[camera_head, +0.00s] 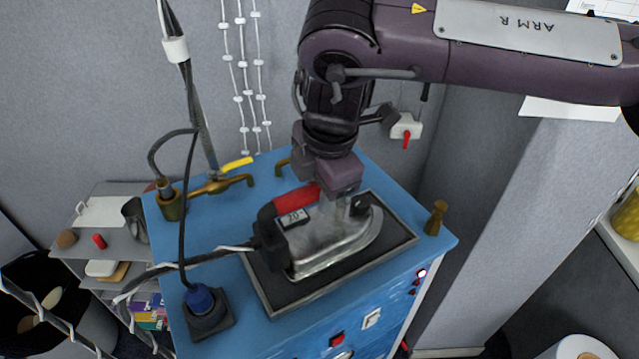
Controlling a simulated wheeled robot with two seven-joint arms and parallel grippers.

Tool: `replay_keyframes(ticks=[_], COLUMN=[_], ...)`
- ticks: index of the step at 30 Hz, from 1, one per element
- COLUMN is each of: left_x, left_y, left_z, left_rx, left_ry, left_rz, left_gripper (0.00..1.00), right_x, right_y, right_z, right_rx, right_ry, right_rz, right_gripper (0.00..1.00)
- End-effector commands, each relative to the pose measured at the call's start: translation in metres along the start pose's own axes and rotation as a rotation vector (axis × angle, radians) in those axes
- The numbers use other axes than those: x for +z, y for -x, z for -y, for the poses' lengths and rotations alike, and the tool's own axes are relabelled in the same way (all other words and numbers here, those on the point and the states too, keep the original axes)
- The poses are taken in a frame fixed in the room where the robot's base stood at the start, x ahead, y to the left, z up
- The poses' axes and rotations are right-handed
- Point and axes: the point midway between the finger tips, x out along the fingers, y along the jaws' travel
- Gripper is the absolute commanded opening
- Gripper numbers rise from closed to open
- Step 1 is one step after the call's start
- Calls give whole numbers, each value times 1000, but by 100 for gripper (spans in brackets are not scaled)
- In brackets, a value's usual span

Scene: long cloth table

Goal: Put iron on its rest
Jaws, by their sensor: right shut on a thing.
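The iron (335,243) has a grey metal body, a black rear part and a red handle (290,202). It is on or just over the dark rectangular rest (286,296) on top of the blue cabinet; I cannot tell whether its sole touches the rest. Its tip points right. My right gripper (340,195) comes down from above and is shut on the iron at its handle, hiding part of the handle. A cable runs from the back of the iron to the left. My left gripper is not in view.
The blue cabinet (225,232) carries brass fittings, a brass knob (436,218) at the right corner and a blue-capped black base (203,305) at the front left. A hose and cable rise at left. A grey shelf (95,255) and dark bin stand left. Grey walls enclose the back.

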Motion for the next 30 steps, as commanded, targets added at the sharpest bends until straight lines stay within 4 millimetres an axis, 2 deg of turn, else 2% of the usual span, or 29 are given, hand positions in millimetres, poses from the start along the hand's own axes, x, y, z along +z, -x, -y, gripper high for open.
replay_keyframes(ticks=[14, 30], left_x=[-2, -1], left_y=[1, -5], left_z=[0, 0], left_rx=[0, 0], left_ry=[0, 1], left_rz=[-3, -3], left_gripper=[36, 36], right_x=[0, 0], right_y=[3, -4], right_z=[-2, 0], right_rx=[7, 7], right_ry=[0, 0], right_rz=[-1, -2], right_gripper=[0, 0])
